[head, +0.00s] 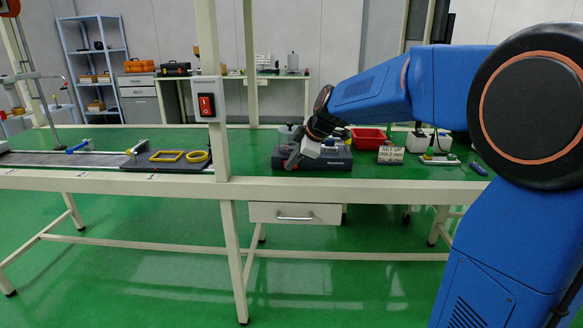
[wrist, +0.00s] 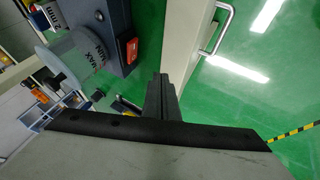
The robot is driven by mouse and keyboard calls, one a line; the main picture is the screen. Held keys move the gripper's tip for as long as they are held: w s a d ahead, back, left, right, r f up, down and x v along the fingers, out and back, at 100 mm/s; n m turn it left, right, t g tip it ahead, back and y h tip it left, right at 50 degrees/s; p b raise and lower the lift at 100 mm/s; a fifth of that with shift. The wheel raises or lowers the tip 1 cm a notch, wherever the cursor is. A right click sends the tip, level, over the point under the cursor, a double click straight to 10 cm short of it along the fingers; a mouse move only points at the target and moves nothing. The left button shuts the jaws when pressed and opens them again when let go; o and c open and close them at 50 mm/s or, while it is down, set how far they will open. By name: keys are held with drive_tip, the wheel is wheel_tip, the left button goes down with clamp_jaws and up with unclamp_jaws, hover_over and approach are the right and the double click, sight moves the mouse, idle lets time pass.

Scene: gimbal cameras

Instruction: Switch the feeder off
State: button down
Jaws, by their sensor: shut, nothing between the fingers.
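The feeder (head: 340,164) is a dark grey box on the green bench, partly hidden behind my gripper and wrist in the head view. In the wrist view the dark feeder box (wrist: 120,22) carries a red-orange rocker switch (wrist: 131,50) on its face. Beside it is a grey round part (wrist: 72,57) with MAX and MIN lettering. My gripper (head: 292,163) is shut and empty at the front left of the feeder. In the wrist view the closed fingertips (wrist: 161,78) are a little below and right of the switch, apparently apart from it. The switch position cannot be told.
A post carries another red rocker switch (head: 206,105) in a grey box. A drawer (head: 295,213) hangs below the bench edge.

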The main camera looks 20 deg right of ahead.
drive_tip(key=s+r, duration=0.3)
drive_tip(key=r, duration=0.2)
drive_tip(key=shift+s+d, duration=0.4)
drive_tip(key=shift+d, duration=0.05)
